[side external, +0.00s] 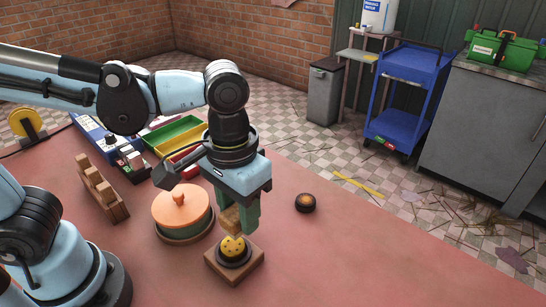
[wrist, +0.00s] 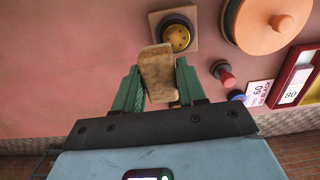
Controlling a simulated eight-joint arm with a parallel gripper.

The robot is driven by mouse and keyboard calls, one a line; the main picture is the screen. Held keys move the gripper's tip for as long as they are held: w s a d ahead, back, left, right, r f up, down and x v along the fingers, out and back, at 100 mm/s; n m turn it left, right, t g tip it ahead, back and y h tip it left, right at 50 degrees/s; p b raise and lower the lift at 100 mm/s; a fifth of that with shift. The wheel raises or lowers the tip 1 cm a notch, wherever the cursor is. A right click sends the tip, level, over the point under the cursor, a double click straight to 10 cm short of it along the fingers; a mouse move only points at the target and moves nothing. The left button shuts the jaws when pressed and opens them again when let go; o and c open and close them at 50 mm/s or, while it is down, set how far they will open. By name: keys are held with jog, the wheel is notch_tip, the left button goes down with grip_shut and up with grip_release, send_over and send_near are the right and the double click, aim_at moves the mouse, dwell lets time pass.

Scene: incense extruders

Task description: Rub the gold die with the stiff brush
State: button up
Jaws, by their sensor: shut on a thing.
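The gold die (side external: 232,246) is a round yellow disc with dark holes, set in a dark ring on a square wooden block (side external: 249,267). It also shows in the wrist view (wrist: 178,37), just beyond the brush. My gripper (side external: 240,215) has green fingers and is shut on the brush, a tan wooden block (side external: 230,217). The brush (wrist: 157,72) stands between both fingers in the wrist view. Its lower end is close to the die's upper side. I cannot tell whether they touch, and the bristles are not clearly seen.
A round pot with an orange lid (side external: 180,207) stands just left of the die block. A small dark round piece (side external: 305,203) lies to the right. A wooden rack (side external: 101,188), green tray (side external: 178,136) and blue device (side external: 100,137) are further left. The table's right side is mostly clear.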

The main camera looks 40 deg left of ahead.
aim_at(240, 252)
jog(key=shift+s+a, duration=0.15)
jog(key=shift+a, duration=0.3)
jog(key=shift+f, duration=3.7)
jog(key=shift+a+f, duration=0.2)
jog(key=shift+f, duration=0.05)
jog(key=shift+c, duration=0.4)
jog(key=shift+w+a, duration=0.15)
jog(key=shift+a, duration=0.75)
jog(key=shift+w+a, duration=0.1)
jog(key=shift+a, duration=0.8)
jog(key=shift+c, duration=0.4)
jog(key=d, duration=0.4)
jog(key=shift+s+f, duration=0.15)
jog(key=shift+s, duration=0.05)
jog(key=shift+r, duration=4.2)
